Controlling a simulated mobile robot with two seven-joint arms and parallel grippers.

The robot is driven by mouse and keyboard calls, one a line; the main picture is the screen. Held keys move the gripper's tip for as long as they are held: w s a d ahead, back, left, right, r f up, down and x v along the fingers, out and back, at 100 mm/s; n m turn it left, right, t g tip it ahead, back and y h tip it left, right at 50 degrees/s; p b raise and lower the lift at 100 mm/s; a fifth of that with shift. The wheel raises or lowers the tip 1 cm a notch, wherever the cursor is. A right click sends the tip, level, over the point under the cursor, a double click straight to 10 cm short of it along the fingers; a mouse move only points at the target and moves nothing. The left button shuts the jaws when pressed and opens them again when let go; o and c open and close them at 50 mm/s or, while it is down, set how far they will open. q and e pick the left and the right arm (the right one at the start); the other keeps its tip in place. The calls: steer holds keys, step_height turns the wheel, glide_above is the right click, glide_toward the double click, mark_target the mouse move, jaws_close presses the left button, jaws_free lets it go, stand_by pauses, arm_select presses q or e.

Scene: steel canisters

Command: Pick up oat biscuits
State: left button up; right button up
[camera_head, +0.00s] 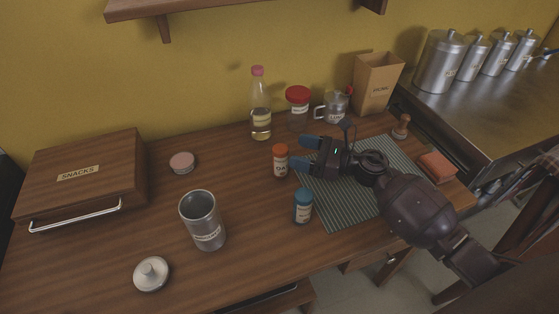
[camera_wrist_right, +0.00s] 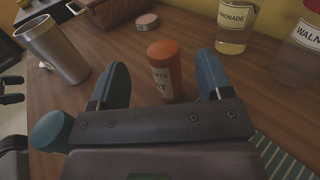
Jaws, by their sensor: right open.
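A small jar with an orange lid (camera_head: 280,161) stands upright on the wooden table; its label shows letters like "OA", the rest unreadable. In the right wrist view the orange-lidded jar (camera_wrist_right: 163,71) stands between and beyond the two blue fingertips. My right gripper (camera_head: 308,155) is open and empty, its fingers pointing left towards the jar. The right fingers also frame the jar in the wrist view (camera_wrist_right: 165,85). Dark pronged parts at the left edge of the wrist view may be my left gripper (camera_wrist_right: 10,87); its state is unclear. The head view does not show it.
A blue-lidded jar (camera_head: 303,207) stands just in front. An open steel canister (camera_head: 203,222), its lid (camera_head: 151,274), a pink tin (camera_head: 182,163) and a snacks box (camera_head: 84,178) are left. A bottle (camera_head: 260,106) and red-lidded jar (camera_head: 298,107) stand behind. A striped mat (camera_head: 335,205) lies under my arm.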

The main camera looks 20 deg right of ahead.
mark_target(280, 148)
steer(key=shift+f+x, duration=0.2)
steer(key=shift+x, duration=1.35)
steer(key=shift+f+x, duration=0.15)
steer(key=shift+x, duration=1.4)
steer(key=shift+d, duration=0.1)
steer(key=shift+c, duration=0.3)
steer(key=c, duration=1)
